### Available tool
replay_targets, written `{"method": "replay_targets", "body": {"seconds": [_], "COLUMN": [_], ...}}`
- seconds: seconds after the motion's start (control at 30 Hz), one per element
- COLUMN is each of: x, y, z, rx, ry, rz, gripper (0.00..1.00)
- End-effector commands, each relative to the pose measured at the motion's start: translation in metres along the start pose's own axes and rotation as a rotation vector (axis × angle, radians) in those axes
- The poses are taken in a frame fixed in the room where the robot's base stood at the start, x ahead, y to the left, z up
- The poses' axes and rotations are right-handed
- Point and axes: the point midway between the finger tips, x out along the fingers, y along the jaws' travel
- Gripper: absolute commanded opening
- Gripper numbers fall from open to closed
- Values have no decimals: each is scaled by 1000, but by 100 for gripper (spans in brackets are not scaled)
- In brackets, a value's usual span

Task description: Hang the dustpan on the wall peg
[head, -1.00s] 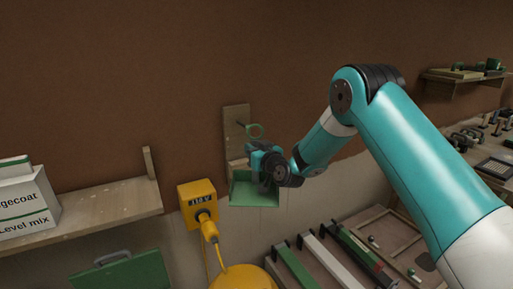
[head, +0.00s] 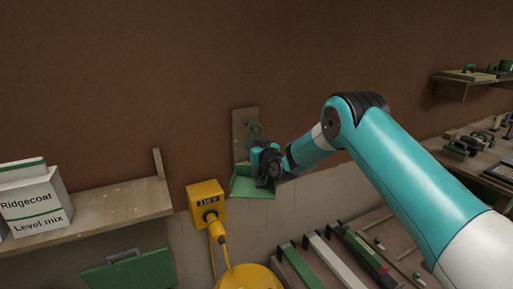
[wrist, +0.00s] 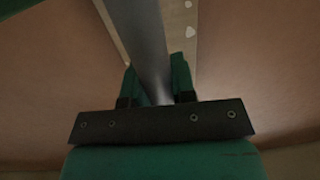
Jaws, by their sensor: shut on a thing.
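The green dustpan (head: 252,187) hangs from my gripper (head: 262,160) in front of the wall, its pan below and its hanging ring (head: 254,129) above. My gripper is shut on the dustpan's grey handle (wrist: 140,40); in the wrist view a finger of my gripper (wrist: 155,90) shows on each side of it. The ring overlaps the wooden peg board (head: 243,122) on the wall. The peg cannot be made out clearly, and I cannot tell whether the ring is around it.
A yellow 110 V box (head: 206,203) with a plugged cable is just left of the dustpan. A shelf (head: 110,205) with a Ridgecoat box (head: 34,205) is further left. A bench with tools (head: 340,255) is below right. The wall above is clear.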

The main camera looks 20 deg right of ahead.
Motion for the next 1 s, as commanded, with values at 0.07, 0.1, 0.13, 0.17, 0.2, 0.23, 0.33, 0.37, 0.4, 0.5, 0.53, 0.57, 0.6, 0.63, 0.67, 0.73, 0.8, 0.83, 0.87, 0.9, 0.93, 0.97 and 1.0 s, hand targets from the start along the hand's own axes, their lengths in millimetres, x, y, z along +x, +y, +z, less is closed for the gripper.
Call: {"method": "replay_targets", "body": {"seconds": [0.07, 0.1, 0.13, 0.17, 0.2, 0.23, 0.33, 0.37, 0.4, 0.5, 0.53, 0.57, 0.6, 0.63, 0.67, 0.73, 0.8, 0.83, 0.87, 0.9, 0.93, 0.97, 1.0], "x": [5, 8, 10, 11, 13, 14, 17, 18, 20, 22, 22, 22, 22, 23, 23, 23, 23, 23, 23, 23, 23, 23, 23], "y": [0, 1, 1, 1, 2, 2, 2, 2, 2, 2, 2, 2, 2, 2, 2, 2, 2, 2, 2, 2, 2, 2, 2], "z": [0, 0, 0, 0, 3, 4, 6, 7, 7, 8, 9, 9, 9, 9, 9, 9, 9, 9, 9, 9, 8, 8, 8], "rx": [-1, -1, -1, -1, -1, -2, -3, -3, -3, -2, -2, -2, -2, -2, -2, -3, -3, -3, -3, -3, -3, -3, -3], "ry": [0, 2, 3, 3, 4, 4, 4, 5, 5, 4, 3, 3, 3, 3, 3, 3, 2, 2, 2, 2, 2, 2, 2], "rz": [0, 1, 2, 2, 2, 2, 3, 3, 3, 3, 3, 3, 3, 3, 3, 3, 3, 3, 3, 3, 3, 3, 3], "gripper": [0, 0, 0, 0, 0, 0, 0, 0, 0, 0, 0, 0, 0, 0, 0, 0, 0, 0, 0, 0, 0, 0, 0]}}
